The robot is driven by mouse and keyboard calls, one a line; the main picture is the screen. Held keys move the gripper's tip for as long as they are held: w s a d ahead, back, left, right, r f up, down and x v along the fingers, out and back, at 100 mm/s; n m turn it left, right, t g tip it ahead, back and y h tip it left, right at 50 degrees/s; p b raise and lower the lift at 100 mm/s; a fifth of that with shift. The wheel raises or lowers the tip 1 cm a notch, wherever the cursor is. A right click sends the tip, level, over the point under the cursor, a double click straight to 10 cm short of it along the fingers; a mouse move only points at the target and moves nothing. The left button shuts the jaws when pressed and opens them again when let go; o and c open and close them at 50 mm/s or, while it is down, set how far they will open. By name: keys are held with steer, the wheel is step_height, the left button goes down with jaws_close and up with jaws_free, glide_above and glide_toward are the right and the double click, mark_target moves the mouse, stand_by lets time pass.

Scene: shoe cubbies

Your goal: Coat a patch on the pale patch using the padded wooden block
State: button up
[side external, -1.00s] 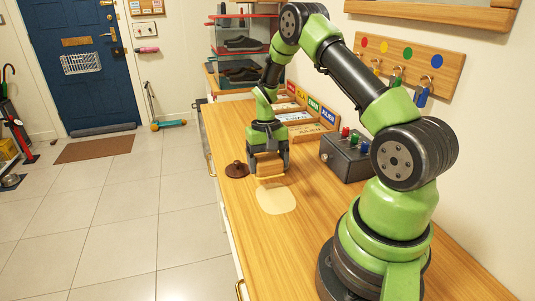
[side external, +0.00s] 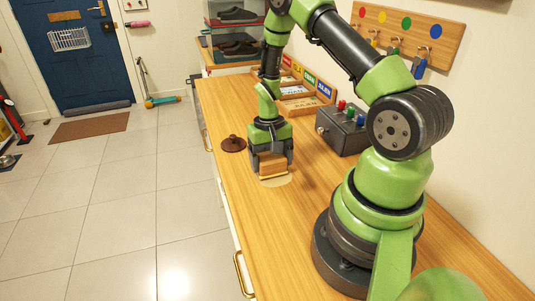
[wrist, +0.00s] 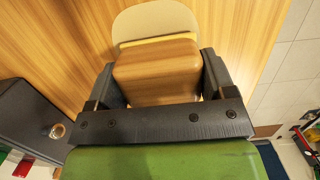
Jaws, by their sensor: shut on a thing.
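My gripper (side external: 270,167) is shut on the padded wooden block (side external: 272,164), a brown block with a pale pad along its lower edge. The block also shows between the fingers in the wrist view (wrist: 158,72). The pale patch (side external: 277,181) is a cream area on the wooden counter. The block covers part of it in the side view, and the patch's rounded end (wrist: 155,20) shows beyond the block in the wrist view. I cannot tell whether the pad touches the counter.
A dark brown round object with a knob (side external: 233,143) sits left of my gripper near the counter's edge. A dark box with coloured knobs (side external: 343,129) stands to the right. Labelled trays (side external: 303,98) lie behind. The counter (side external: 265,220) in front of the patch is clear.

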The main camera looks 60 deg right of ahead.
steer(key=shift+s+a+r, duration=0.15)
steer(key=shift+s+a, duration=0.7)
steer(key=shift+s, duration=0.05)
steer(key=shift+s+a+r, duration=0.15)
steer(key=shift+s+a, duration=0.7)
steer(key=shift+s, duration=0.05)
steer(key=w+d, duration=0.2)
steer(key=w, duration=0.1)
steer(key=shift+d+r, duration=0.2)
steer(key=shift+d, duration=0.2)
steer(key=shift+w+d, duration=2.3)
steer(key=shift+d, duration=0.1)
steer(key=shift+s, duration=0.4)
steer(key=shift+s+a, duration=3.65)
steer(key=shift+w+d, duration=3.75)
steer(key=shift+w, duration=0.1)
steer(key=shift+f, duration=0.15)
step_height(320, 180, up, 7)
